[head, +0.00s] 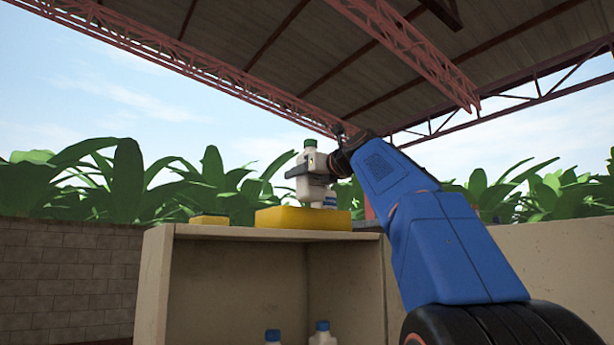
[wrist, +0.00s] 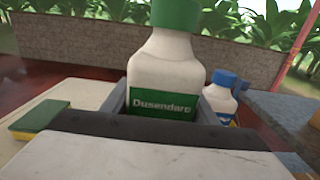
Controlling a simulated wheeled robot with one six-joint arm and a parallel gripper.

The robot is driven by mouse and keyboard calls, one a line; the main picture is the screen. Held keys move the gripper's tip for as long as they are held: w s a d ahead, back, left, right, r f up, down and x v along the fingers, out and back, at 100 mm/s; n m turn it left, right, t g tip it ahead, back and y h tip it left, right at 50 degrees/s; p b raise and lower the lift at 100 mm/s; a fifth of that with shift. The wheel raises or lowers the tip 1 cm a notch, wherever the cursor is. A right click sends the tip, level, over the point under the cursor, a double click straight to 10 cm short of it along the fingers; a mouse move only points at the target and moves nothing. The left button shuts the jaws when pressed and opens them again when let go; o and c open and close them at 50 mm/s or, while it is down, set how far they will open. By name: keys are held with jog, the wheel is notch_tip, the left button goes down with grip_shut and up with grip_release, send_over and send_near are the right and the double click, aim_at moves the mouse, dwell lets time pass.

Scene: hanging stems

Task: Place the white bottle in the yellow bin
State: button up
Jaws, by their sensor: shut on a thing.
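A white bottle with a green cap (head: 310,158) is held upright by my gripper (head: 303,171), above the yellow bin (head: 303,219). In the wrist view the bottle (wrist: 160,72) shows a green label reading "Dusendaro", with the grey fingers on both sides of it. The yellow bin stands on top of the beige cabinet. The bottle's bottom is partly hidden, and I cannot tell whether it touches anything. The bin's inside is hidden in the head view.
A white bottle with a blue cap (wrist: 221,96) stands just right of the held bottle, at the bin. A yellow and green sponge (wrist: 40,119) lies to the left on the cabinet top (head: 190,229). Blue-capped bottles (head: 322,337) stand on the lower shelf.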

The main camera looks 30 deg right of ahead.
aim_at(318, 195)
jog(key=shift+w, duration=4.55)
jog(key=shift+a+f, duration=0.2)
jog(key=shift+f, duration=2.6)
jog(key=shift+f, duration=0.55)
jog(key=o, duration=1.6)
jog(key=shift+o, duration=0.2)
jog(key=s, duration=1.7)
jog(key=shift+d, duration=0.35)
jog(key=shift+s, duration=0.25)
